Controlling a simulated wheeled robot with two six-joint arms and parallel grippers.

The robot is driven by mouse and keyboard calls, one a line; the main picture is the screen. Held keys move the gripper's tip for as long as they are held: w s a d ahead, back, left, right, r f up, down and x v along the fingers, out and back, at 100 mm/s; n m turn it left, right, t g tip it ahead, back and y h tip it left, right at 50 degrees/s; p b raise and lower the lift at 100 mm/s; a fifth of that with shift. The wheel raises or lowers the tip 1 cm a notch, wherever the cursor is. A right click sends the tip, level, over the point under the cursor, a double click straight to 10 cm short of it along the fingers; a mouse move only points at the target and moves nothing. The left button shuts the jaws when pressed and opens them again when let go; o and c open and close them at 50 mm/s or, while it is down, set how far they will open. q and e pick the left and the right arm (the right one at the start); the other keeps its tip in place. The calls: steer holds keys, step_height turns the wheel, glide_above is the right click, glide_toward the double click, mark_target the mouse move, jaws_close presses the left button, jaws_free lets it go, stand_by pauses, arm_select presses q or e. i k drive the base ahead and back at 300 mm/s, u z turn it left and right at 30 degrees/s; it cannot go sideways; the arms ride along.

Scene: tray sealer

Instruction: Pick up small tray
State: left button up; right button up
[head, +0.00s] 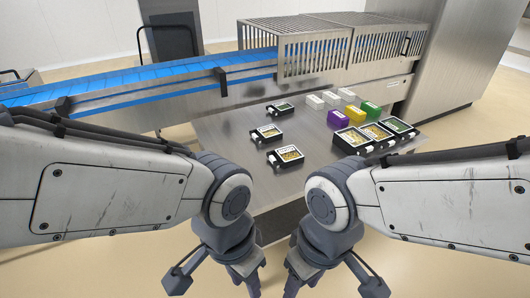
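Small black trays with pale labels stand in a column on the steel table. The nearest small tray (285,156) holds yellowish contents, the middle small tray (267,133) lies further back, and the far small tray (280,108) is nearest the conveyor. My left gripper (214,284) hangs at the bottom of the head view, in front of the table, its fingers spread and nothing between them. My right gripper (332,286) hangs beside it, also spread, with nothing visible between its fingers. Both are apart from the trays. The lowest finger parts are near the picture's edge.
A blue conveyor (150,75) runs along the back into a slatted metal guard (310,55). The table's left-middle surface is clear.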

mark_target(269, 134)
steer(key=z, duration=1.05)
steer(key=i, duration=1.6)
steer(key=u, duration=0.75)
steer(key=i, duration=0.55)
steer(key=u, duration=0.45)
